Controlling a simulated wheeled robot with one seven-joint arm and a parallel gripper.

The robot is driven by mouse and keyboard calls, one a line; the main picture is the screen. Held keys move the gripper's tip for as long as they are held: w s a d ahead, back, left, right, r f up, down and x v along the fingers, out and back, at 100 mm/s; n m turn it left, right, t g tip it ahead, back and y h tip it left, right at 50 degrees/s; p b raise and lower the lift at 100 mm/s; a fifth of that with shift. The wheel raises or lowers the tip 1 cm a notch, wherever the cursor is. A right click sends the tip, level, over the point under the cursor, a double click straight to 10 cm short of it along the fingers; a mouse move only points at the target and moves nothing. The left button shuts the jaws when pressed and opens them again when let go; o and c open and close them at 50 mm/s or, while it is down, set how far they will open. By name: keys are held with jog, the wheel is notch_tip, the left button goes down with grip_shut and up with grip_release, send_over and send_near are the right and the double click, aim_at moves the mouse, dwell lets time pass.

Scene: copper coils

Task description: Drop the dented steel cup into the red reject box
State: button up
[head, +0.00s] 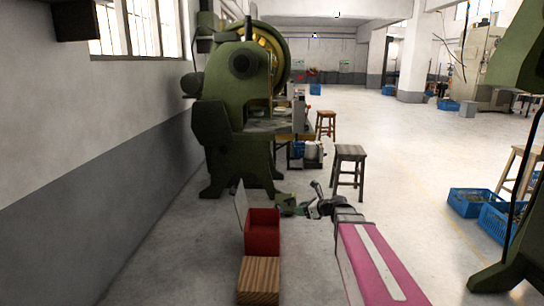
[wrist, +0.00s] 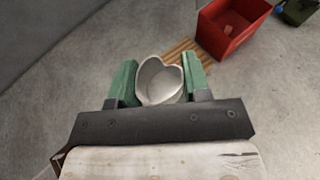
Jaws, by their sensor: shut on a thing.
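The dented steel cup (wrist: 158,84) is in the wrist view, pale grey, its rim bent into a heart shape. My gripper (wrist: 160,62) is shut on it, with a green finger on each side. The red reject box (wrist: 228,42) is at the upper right of the wrist view, apart from the cup. Its top is open and a small brownish thing lies inside. In the head view the red box (head: 262,238) stands low, left of centre. I cannot make out the cup in the head view.
A striped wooden block (head: 258,278) stands in front of the red box. A pale upright panel (head: 240,205) rises at the box's left. A green press (head: 235,120) stands behind, with a stool (head: 349,165) to the right. Floor left of the box is clear.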

jog(key=s+d+r, duration=0.6)
jog(key=s+r, duration=0.1)
jog(key=s, duration=0.3)
jog(key=shift+s+r, duration=0.25)
jog(key=shift+r, duration=0.15)
jog(key=shift+f, duration=0.1)
